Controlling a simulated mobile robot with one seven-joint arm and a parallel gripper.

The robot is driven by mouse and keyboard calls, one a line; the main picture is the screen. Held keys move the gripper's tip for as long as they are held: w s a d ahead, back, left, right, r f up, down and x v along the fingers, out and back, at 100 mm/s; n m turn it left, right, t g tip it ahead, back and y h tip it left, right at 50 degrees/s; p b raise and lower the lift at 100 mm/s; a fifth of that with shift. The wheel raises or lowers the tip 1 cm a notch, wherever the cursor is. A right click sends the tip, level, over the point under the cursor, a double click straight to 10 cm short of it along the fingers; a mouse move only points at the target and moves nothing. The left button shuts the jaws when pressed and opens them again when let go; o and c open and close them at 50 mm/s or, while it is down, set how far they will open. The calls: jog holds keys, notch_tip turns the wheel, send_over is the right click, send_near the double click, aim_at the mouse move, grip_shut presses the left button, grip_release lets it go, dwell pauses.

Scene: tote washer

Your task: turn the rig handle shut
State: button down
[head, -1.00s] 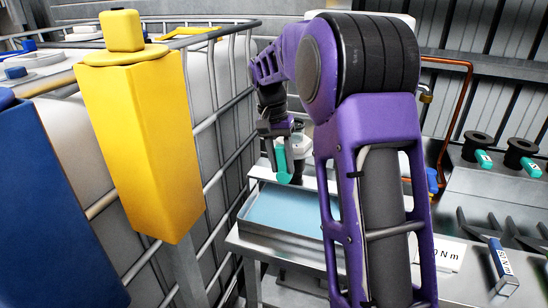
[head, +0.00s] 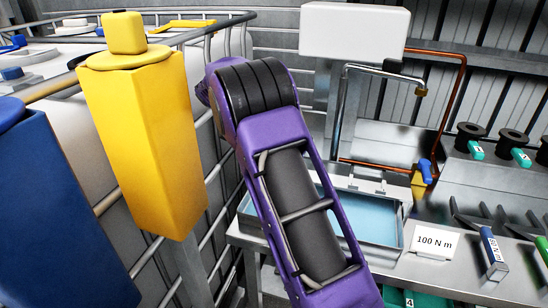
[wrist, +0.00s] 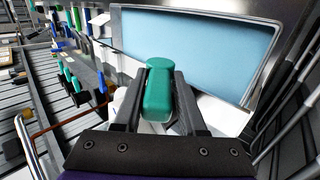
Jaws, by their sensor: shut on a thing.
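In the wrist view my gripper (wrist: 158,92) is shut on a teal-green handle (wrist: 158,78), with one dark finger on each side of it. The handle's rounded end shows between the fingers; its mount is mostly hidden below, beside a white part. In the head view my purple arm covers the gripper and the held handle. A shallow tray (head: 385,243) with pale blue liquid is behind and to the right of my arm. It also shows just beyond the fingers in the wrist view (wrist: 240,98).
A yellow post (head: 145,140) and a blue post (head: 55,210) stand at left before a metal cage (head: 222,165). At right are a "100 N m" sign (head: 432,241), a blue-handled valve (head: 426,171), a copper pipe (head: 463,90) and several teal-tagged black spools (head: 472,135).

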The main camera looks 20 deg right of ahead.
jog(key=shift+s+f+g, duration=0.15)
jog(key=shift+f+g, duration=0.15)
jog(key=shift+f, duration=0.1)
jog(key=c, duration=0.6)
grip_release()
jog(key=shift+d, duration=0.15)
jog(key=shift+r, duration=0.15)
jog(key=shift+r, duration=0.2)
notch_tip(320, 180, up, 10)
jog(key=shift+f, duration=0.2)
